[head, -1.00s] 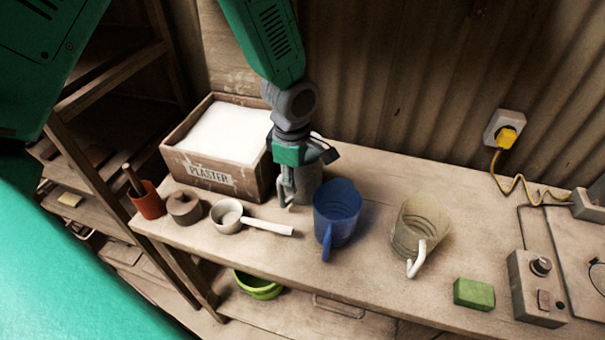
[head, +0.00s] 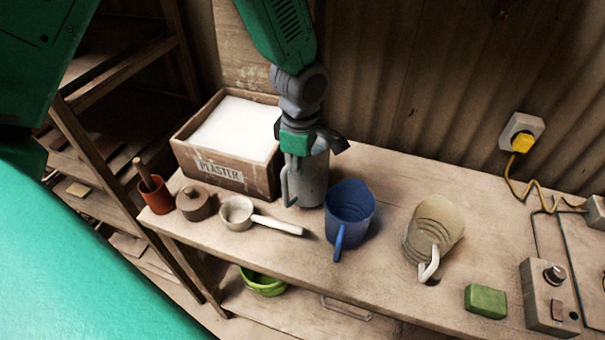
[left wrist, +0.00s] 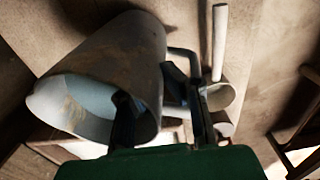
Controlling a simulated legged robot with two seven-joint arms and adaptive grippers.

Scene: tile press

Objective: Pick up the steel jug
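The steel jug (head: 312,183) is a grey metal jug standing upright on the bench, right of the plaster box, with its handle on its left side in the head view. My left gripper (head: 312,146) is at the top of the jug and hides part of its rim. In the left wrist view the jug (left wrist: 105,75) shows its pale open mouth and its handle. The two dark fingers of the left gripper (left wrist: 165,118) are well apart, one across the jug's mouth side and one beyond the handle. Whether they touch it is unclear. My right gripper is out of view.
A blue jug (head: 349,212) stands close right of the steel jug, then a beige jug (head: 436,228) and a green block (head: 486,301). The plaster box (head: 222,172) stands behind.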

